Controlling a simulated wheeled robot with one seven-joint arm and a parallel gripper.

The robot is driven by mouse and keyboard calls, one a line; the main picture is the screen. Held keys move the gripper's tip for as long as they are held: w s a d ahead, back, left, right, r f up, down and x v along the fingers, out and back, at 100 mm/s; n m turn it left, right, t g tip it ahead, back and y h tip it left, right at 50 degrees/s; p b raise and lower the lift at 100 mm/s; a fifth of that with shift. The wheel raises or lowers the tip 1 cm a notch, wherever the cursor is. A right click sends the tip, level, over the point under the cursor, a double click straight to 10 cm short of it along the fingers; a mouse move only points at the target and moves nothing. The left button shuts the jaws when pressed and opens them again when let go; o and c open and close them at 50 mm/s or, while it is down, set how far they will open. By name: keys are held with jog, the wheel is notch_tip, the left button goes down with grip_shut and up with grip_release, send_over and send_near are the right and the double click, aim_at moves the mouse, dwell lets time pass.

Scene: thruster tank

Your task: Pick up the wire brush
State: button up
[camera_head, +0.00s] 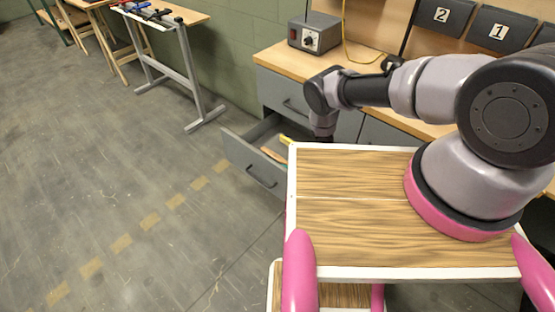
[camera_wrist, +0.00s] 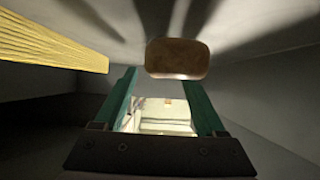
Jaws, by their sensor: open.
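My gripper (camera_wrist: 160,77) shows in the wrist view with its two green fingers apart and nothing held between them. A brown, rounded wooden block (camera_wrist: 178,58), which looks like the end of the wire brush, is just beyond the fingertips; no bristles are visible. In the head view, an orange-brown piece (camera_head: 273,155) lies in the open drawer (camera_head: 262,177) and may be the same brush.
A yellow ridged object (camera_wrist: 50,42) lies to the left of the fingers, close by. Grey drawer walls enclose the gripper. The workbench (camera_head: 283,62) above the drawer carries a grey control box (camera_head: 314,34).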

aim_at(284, 161)
jog(key=shift+x, duration=1.7)
grip_shut()
jog(key=shift+r, duration=0.15)
